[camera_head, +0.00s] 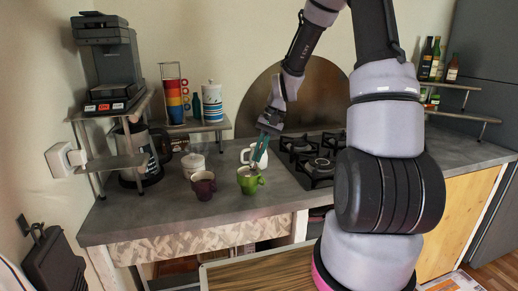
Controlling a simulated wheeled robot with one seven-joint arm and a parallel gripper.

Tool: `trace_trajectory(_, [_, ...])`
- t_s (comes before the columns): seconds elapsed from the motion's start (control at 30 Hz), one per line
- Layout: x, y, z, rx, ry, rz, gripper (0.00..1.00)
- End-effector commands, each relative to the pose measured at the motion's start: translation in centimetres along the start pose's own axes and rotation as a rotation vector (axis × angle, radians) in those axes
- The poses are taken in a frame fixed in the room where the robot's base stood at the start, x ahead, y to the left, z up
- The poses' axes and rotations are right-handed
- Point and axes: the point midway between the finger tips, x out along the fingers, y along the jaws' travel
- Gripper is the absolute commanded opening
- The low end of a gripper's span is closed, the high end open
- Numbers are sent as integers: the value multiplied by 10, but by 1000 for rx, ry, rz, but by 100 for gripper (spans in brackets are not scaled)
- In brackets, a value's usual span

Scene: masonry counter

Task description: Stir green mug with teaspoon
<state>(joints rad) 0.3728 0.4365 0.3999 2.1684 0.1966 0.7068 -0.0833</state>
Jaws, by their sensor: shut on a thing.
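The green mug (249,182) stands upright on the grey counter, near its front edge. My gripper (266,132) is above and slightly right of the mug, pointing down.
A purple mug (203,186) stands just left of the green mug. A white mug (247,156) and a white lidded jar (193,164) stand behind. The gas stove (312,160) is to the right.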

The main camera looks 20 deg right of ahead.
Motion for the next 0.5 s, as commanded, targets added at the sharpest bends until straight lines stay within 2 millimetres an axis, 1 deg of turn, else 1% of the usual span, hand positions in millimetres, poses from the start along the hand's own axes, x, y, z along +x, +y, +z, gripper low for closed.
trace_trajectory(0.2, [17,0,-6,1,-3,0,0])
trace_trajectory(0.5, [37,0,-15,-1,-1,0,0])
